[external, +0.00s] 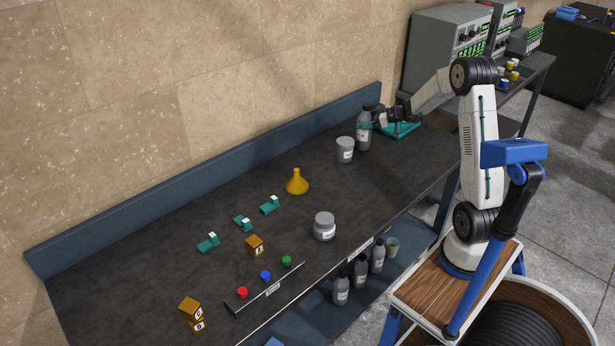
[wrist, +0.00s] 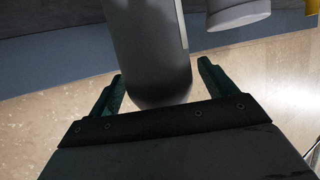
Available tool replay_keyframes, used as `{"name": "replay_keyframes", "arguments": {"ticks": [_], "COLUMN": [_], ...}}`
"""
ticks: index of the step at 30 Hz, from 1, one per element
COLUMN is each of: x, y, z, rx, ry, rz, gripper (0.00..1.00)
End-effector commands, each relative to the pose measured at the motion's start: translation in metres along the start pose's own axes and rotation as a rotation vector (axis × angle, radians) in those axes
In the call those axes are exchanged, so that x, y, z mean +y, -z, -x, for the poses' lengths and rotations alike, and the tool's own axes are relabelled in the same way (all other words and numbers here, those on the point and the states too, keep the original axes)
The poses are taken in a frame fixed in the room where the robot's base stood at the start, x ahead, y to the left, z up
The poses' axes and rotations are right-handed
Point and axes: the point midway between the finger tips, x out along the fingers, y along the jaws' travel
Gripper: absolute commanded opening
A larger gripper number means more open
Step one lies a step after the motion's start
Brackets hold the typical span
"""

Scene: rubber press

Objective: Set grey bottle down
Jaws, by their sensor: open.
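The grey bottle (external: 364,137), with a dark cap and pale label, stands upright at the far end of the dark bench (external: 160,225). Its base appears to rest on the bench top. My gripper (external: 372,118) is at its upper part, reaching in from the right. In the wrist view the bottle (wrist: 148,40) lies between the two spread fingers of my gripper (wrist: 161,70). The fingers are open, with a visible gap on the right side; contact on the left is hard to tell.
A yellow funnel (external: 297,182), another jar (external: 324,227), small teal pieces and brown blocks are farther along. The bench between jar and funnel is clear.

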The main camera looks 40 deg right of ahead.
Motion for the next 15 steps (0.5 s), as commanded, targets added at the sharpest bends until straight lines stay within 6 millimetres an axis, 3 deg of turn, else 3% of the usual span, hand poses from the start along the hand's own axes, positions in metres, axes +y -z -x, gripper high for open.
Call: {"name": "replay_keyframes", "arguments": {"ticks": [5,15], "x": [0.001,0.001], "y": [0.002,0.001], "z": [0.022,0.093], "rx": [0.002,0.000], "ry": [-0.004,-0.004], "rz": [-0.001,0.000], "gripper": [0.84,0.84]}}
